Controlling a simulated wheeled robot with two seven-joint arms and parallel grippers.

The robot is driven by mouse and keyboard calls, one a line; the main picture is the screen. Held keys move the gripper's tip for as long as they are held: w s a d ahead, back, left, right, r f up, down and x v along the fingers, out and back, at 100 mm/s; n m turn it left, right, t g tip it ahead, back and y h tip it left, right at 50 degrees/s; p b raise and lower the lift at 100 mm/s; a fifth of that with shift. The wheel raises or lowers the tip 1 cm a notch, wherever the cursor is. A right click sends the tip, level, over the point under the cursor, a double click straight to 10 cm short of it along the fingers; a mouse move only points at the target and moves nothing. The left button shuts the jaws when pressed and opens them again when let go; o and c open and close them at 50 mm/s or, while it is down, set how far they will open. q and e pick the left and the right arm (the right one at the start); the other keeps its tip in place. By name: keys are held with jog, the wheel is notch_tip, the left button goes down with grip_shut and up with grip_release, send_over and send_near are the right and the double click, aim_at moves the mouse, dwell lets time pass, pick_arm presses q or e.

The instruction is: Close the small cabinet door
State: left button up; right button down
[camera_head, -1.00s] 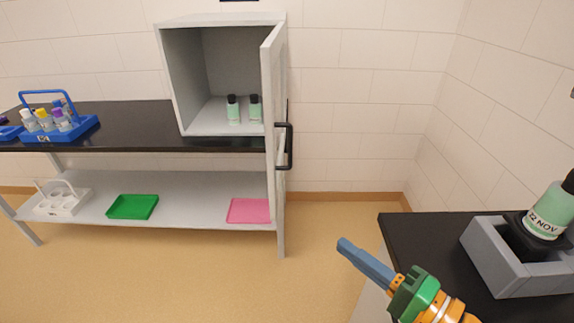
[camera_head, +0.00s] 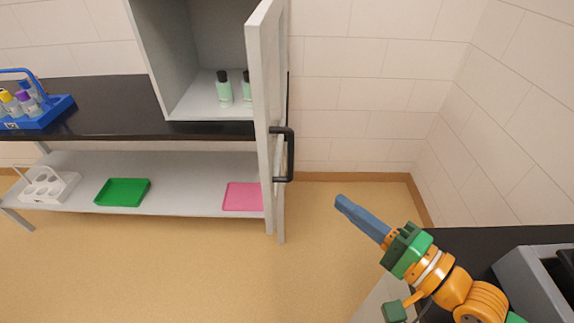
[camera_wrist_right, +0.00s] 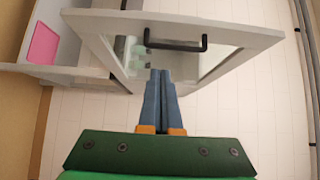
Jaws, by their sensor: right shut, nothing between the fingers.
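The small grey cabinet (camera_head: 165,60) stands on the black bench top. Its door (camera_head: 264,90) is open and swung out toward me, seen nearly edge-on in the head view. A black bar handle (camera_head: 290,155) is on the door's outer face. In the right wrist view the door (camera_wrist_right: 225,35) and its handle (camera_wrist_right: 176,46) lie beyond my fingertips. My right gripper (camera_head: 338,201) is shut and empty, to the right of and below the handle, apart from it in the head view. In the wrist view its fingertips (camera_wrist_right: 160,72) appear just below the handle. My left gripper is not in view.
Two green bottles (camera_head: 223,90) stand inside the cabinet. A blue tube rack (camera_head: 35,112) is on the bench. The lower shelf (camera_head: 190,180) holds a white rack (camera_head: 45,186), a green tray (camera_head: 122,192) and a pink tray (camera_head: 242,197). A dark table (camera_head: 465,240) carries a grey holder (camera_head: 530,285) at right.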

aim_at(271, 169)
jog(key=w+a+p, duration=0.1)
jog(key=w+a, duration=0.1)
jog(key=a, duration=0.1)
jog(key=w+a+p, duration=0.1)
jog(key=a+p, duration=0.1)
jog(key=a, duration=0.1)
jog(key=w+a+p, duration=0.1)
jog(key=w+a, duration=0.1)
jog(key=a, duration=0.1)
jog(key=shift+w+a+r, duration=0.35)
jog(key=shift+r, duration=0.05)
jog(key=shift+s+a, duration=0.1)
jog(key=shift+a, duration=0.3)
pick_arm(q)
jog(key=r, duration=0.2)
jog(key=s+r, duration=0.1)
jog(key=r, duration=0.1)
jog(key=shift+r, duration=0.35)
pick_arm(e)
jog(key=shift+f, duration=0.15)
